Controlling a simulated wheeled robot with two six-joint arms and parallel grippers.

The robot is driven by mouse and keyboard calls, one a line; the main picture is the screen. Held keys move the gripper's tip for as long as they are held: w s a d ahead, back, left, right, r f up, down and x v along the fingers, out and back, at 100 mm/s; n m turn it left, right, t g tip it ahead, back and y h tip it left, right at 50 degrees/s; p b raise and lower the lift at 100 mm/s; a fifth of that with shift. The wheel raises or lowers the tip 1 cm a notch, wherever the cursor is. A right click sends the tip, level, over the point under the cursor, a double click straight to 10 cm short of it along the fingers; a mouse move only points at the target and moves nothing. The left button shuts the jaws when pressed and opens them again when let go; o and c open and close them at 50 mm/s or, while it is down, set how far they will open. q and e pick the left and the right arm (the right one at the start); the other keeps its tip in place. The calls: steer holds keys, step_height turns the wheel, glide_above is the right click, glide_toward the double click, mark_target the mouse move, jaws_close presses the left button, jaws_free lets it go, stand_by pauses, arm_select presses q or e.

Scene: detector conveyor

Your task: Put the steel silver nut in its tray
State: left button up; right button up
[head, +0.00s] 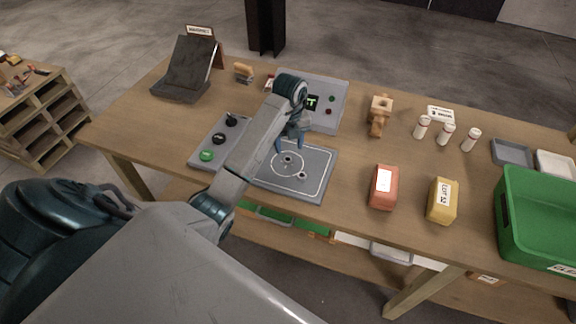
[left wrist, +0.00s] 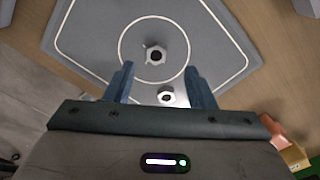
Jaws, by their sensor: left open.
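Two nuts lie on the grey mat (head: 262,178) with the white outline. One nut (head: 287,158) is inside the drawn circle and shows in the left wrist view (left wrist: 155,54). The other nut (head: 302,175) is nearer the mat's front edge and looks brighter silver in the left wrist view (left wrist: 167,96). My left gripper (head: 290,146) is open and empty above the mat, pointing down. In the left wrist view its fingers (left wrist: 159,70) straddle the area of both nuts, touching neither that I can tell. A grey tray (head: 512,153) and a white tray (head: 556,163) stand at the right.
A panel with buttons (head: 207,154) is left of the mat; a display box (head: 327,88) is behind it. A red box (head: 383,187), a yellow box (head: 442,201), several white bottles (head: 446,134) and a green bin (head: 538,215) stand right. Bare tabletop separates the boxes and bottles.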

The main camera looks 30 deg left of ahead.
mark_target(288, 159)
arm_select(q)
steer(key=shift+s+f+b, duration=0.1)
steer(key=shift+f+b, duration=0.35)
steer(key=shift+f, duration=0.1)
step_height(288, 159, down, 4)
steer(key=b, duration=0.2)
steer(key=shift+s+a+f+b, duration=0.1)
steer(key=shift+a+b, duration=0.05)
steer(key=shift+b, duration=0.25)
jaws_close()
